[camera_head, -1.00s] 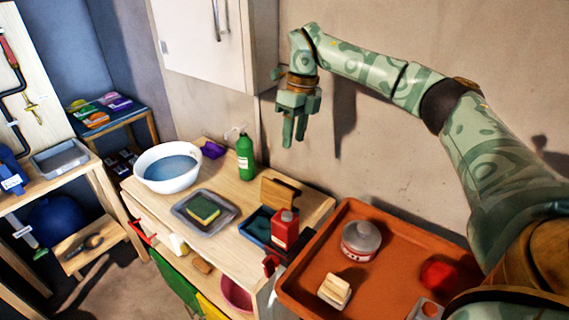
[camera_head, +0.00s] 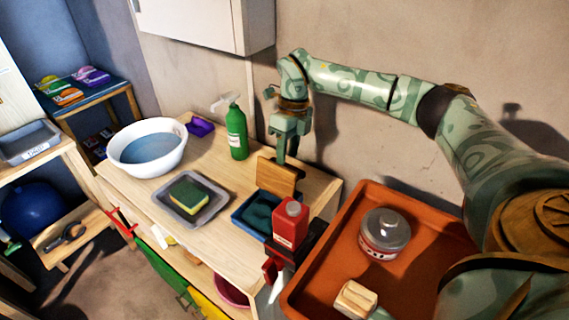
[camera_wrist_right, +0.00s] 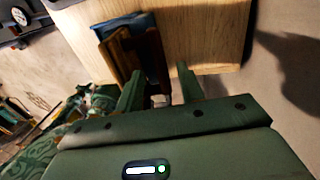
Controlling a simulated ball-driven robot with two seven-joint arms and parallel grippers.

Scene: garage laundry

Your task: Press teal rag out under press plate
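The teal rag (camera_head: 257,212) lies in a blue tray (camera_head: 240,222) on the wooden bench. The brown wooden press plate (camera_head: 277,178) stands tilted at the tray's back edge; it also shows in the right wrist view (camera_wrist_right: 122,50), with a bit of the blue tray (camera_wrist_right: 133,20) behind it. My right gripper (camera_head: 282,158) points down at the plate's upper edge. In the right wrist view its fingers (camera_wrist_right: 159,88) are apart, with the plate ahead of the left-hand finger. I see no grip on it; contact is unclear. My left gripper is not in view.
A red bottle (camera_head: 290,225) stands close in front of the blue tray. A green spray bottle (camera_head: 236,132), white basin (camera_head: 148,150) and grey tray with a sponge (camera_head: 189,196) share the bench. An orange tray (camera_head: 340,235) with a tin is at right.

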